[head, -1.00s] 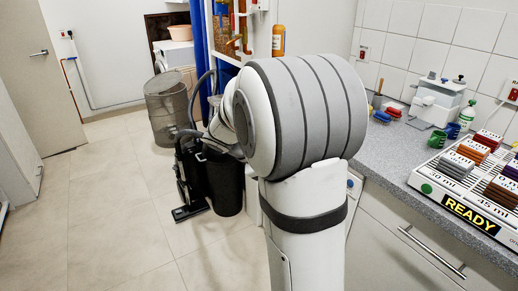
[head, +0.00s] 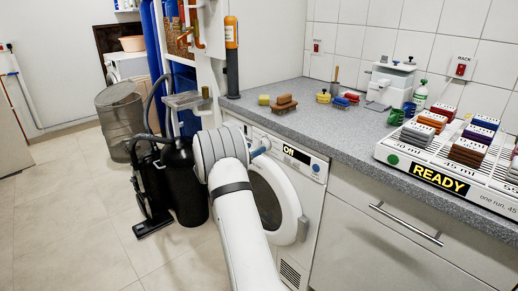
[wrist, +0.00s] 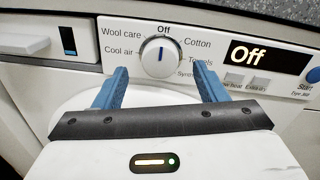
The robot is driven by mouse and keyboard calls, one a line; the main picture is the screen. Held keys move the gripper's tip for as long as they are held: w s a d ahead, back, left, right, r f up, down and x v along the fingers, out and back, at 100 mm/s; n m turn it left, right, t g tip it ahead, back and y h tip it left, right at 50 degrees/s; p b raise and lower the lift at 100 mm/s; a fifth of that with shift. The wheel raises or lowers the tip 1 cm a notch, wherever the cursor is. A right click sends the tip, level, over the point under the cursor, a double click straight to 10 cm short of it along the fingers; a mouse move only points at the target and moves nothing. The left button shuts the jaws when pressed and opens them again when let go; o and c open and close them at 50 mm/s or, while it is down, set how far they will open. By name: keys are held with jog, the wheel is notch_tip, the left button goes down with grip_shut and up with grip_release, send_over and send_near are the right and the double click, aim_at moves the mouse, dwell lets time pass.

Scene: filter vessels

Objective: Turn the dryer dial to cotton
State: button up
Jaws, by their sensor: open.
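The dryer (head: 312,210) stands under the grey counter, with its round door at the front. Its dial (wrist: 161,56) is a white round knob in the wrist view, its mark pointing up at Off. Cotton is printed to the upper right of the dial, Towels at the right, Wool care and Cool air at the left. In the head view my arm partly hides the dial.
A Start button (wrist: 313,75) and small option buttons lie right of the dial. The counter (head: 300,122) runs above the dryer. A black vacuum cleaner (head: 150,185) and a mesh bin (head: 120,112) stand left on the floor.

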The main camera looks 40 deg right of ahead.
aim_at(262, 145)
jog(key=shift+w+d, duration=0.15)
jog(key=shift+d, duration=0.8)
jog(key=shift+w+d, duration=0.1)
jog(key=shift+d, duration=0.85)
jog(key=c, duration=0.9)
jog(key=shift+d, duration=0.1)
jog(key=shift+c, duration=0.5)
jog(key=shift+b, duration=0.3)
